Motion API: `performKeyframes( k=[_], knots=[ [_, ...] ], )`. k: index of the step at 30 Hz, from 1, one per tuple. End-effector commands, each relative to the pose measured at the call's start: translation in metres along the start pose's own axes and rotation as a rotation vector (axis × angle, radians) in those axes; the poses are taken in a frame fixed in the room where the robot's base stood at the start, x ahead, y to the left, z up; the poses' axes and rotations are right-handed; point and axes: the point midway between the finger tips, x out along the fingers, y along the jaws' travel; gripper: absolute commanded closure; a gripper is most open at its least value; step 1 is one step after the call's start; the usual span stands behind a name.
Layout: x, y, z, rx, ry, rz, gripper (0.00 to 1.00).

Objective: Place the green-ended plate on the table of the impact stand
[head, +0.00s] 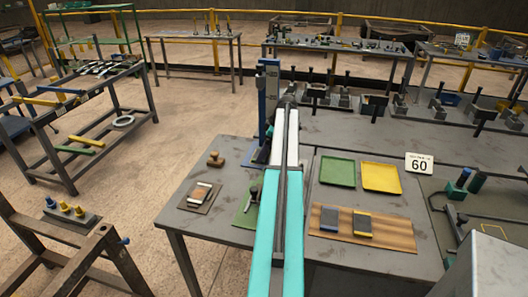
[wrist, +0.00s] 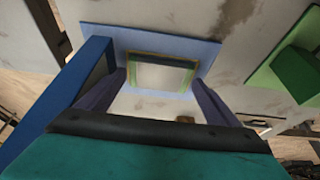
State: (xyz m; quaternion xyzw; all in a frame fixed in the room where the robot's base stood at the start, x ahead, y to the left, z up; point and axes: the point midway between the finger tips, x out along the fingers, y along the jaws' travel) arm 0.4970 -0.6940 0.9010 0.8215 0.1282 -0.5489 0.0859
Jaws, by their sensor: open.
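In the wrist view, a pale grey plate with green ends (wrist: 162,75) lies on the light blue table of the impact stand (wrist: 203,48). The stand's blue upright (wrist: 85,75) rises on the left of that view; it also shows in the head view (head: 269,88) beyond my arm. My gripper (wrist: 160,88) is open, with one dark finger on each side of the plate. A gap between fingers and plate is hard to judge.
In the head view, a brown mat (head: 395,240) holds a blue-ended plate (head: 329,218) and a yellow-ended plate (head: 362,224). A green tray (head: 337,171), a yellow tray (head: 381,177) and a "60" sign (head: 419,163) stand behind. A wooden knob (head: 215,159) sits left of my arm.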

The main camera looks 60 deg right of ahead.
Motion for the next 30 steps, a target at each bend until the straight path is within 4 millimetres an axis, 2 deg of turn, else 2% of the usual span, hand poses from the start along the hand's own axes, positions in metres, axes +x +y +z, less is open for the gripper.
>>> performKeyframes(
  k=[8,21,30],
  knots=[
    [-0.030,0.001,0.001,0.001,0.000,0.003,0.14],
    [-0.092,0.001,0.002,0.002,0.001,0.002,0.14],
    [-0.114,0.001,0.002,0.002,0.000,0.001,0.14]
  ],
)
